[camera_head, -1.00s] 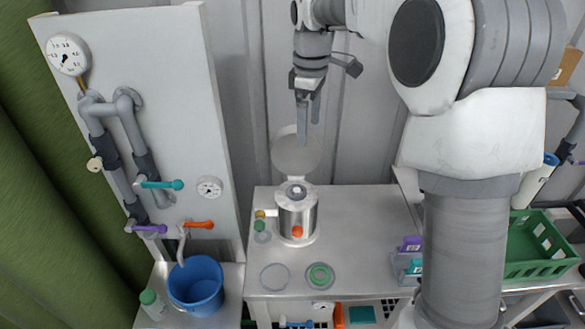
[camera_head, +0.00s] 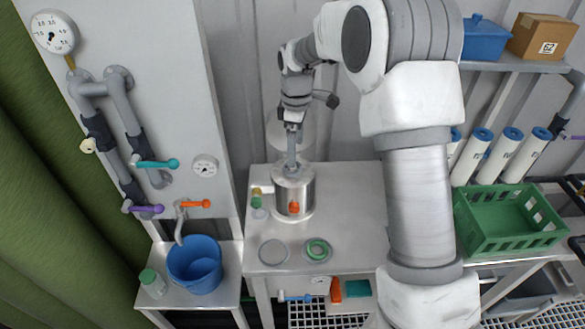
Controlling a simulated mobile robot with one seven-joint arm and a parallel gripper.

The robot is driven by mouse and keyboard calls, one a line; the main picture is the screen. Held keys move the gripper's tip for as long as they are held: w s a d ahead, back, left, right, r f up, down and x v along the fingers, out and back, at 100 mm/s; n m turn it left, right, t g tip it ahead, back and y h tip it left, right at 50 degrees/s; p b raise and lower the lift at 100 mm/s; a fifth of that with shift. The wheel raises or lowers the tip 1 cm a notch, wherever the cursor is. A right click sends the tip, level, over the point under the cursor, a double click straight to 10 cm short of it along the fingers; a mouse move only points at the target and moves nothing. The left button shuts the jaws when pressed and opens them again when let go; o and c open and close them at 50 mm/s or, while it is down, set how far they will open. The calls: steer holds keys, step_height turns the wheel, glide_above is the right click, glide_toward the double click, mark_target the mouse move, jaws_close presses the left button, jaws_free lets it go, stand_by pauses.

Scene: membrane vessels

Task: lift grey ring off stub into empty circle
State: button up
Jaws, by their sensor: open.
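The steel vessel (camera_head: 293,195) stands on the metal bench with its round lid (camera_head: 303,132) raised behind it. My gripper (camera_head: 291,166) points straight down, its fingertips at the vessel's open top. The fingers overlap in this view and hide the middle of the top, so the grey ring and the stub cannot be made out. I cannot tell whether the fingers touch the ring. The empty circle (camera_head: 273,252) is marked on the bench in front of the vessel. The circle to its right holds a green ring (camera_head: 317,249).
A panel with pipes and valve handles (camera_head: 158,164) stands at left, above a blue bucket (camera_head: 195,265). A green crate (camera_head: 508,222) is at right. The bench around the circles is clear.

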steer(key=shift+s+a+f+p, duration=0.1)
steer(key=shift+f+p, duration=0.1)
steer(key=shift+f, duration=1.2)
steer(key=shift+s+a+f+p, duration=0.1)
steer(key=shift+f+p, duration=0.1)
steer(key=shift+f, duration=1.15)
steer(key=shift+c, duration=0.3)
steer(key=c, duration=1.3)
steer(key=shift+r, duration=0.15)
steer(key=shift+r, duration=0.6)
step_height(320, 180, up, 3)
steer(key=shift+f+b, duration=0.1)
steer(key=shift+b, duration=0.25)
steer(key=d+r, duration=0.2)
steer(key=d, duration=0.1)
steer(key=s+d+r, duration=0.1)
steer(key=d+r, duration=0.1)
steer(key=d, duration=0.2)
steer(key=s+d+r+b, duration=0.1)
steer(key=d+r, duration=0.1)
steer(key=d, duration=0.2)
steer(key=shift+s+d+r, duration=0.25)
steer(key=shift+r, duration=0.15)
